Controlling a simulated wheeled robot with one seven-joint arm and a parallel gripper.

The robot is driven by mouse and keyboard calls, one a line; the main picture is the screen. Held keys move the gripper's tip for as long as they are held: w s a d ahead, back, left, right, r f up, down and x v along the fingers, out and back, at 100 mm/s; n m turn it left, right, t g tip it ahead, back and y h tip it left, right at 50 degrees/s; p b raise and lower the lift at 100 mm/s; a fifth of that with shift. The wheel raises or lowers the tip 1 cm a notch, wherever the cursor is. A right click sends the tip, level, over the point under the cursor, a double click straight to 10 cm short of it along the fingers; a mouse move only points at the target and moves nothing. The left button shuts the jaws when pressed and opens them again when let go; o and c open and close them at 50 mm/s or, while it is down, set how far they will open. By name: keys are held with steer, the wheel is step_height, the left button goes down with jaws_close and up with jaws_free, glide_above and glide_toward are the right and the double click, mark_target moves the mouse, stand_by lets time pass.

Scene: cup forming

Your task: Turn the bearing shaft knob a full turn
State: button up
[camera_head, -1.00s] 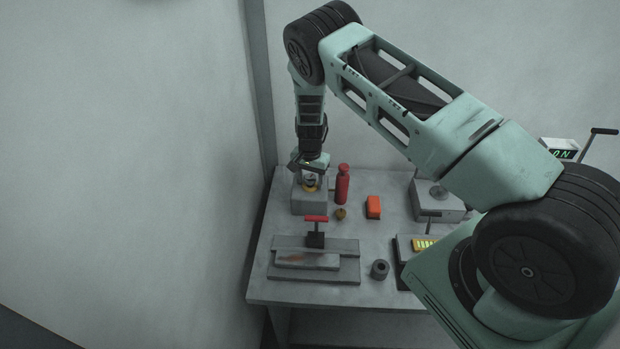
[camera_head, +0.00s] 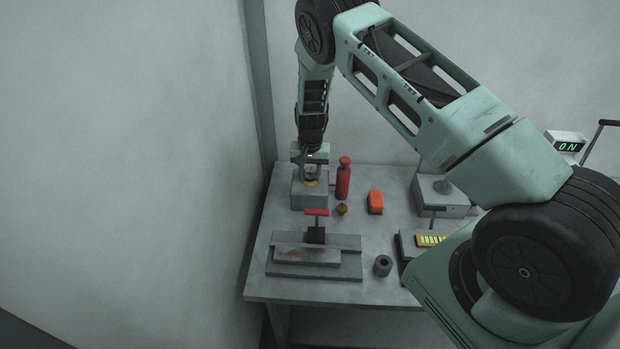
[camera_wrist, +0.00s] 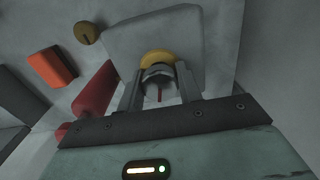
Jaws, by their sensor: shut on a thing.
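The bearing shaft knob (camera_wrist: 159,78) is a small grey knob with a red mark, seated above a yellow ring (camera_wrist: 157,57) on a grey block. In the head view the block (camera_head: 310,195) stands at the table's back left corner, with the yellow ring (camera_head: 310,183) showing on top. My gripper (camera_wrist: 160,86) is over the block, pointing down, with its two fingers on either side of the knob and shut on it. The red mark points toward the gripper's base in the wrist view. In the head view my gripper (camera_head: 310,174) partly hides the knob.
A red bottle (camera_head: 343,180) stands close to the block's right side. Nearby are an orange box (camera_head: 375,202), a small brass piece (camera_head: 341,209), a red-handled clamp fixture (camera_head: 316,255) and a dark grey ring (camera_head: 383,265).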

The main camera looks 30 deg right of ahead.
mark_target(310, 171)
steer(key=shift+n+b, duration=1)
steer(key=shift+n, duration=0.3)
steer(key=shift+n, duration=0.3)
steer(key=o, duration=1)
steer(key=shift+r, duration=0.1)
step_height(310, 171, up, 17)
steer(key=b, duration=0.5)
steer(key=shift+r, duration=0.15)
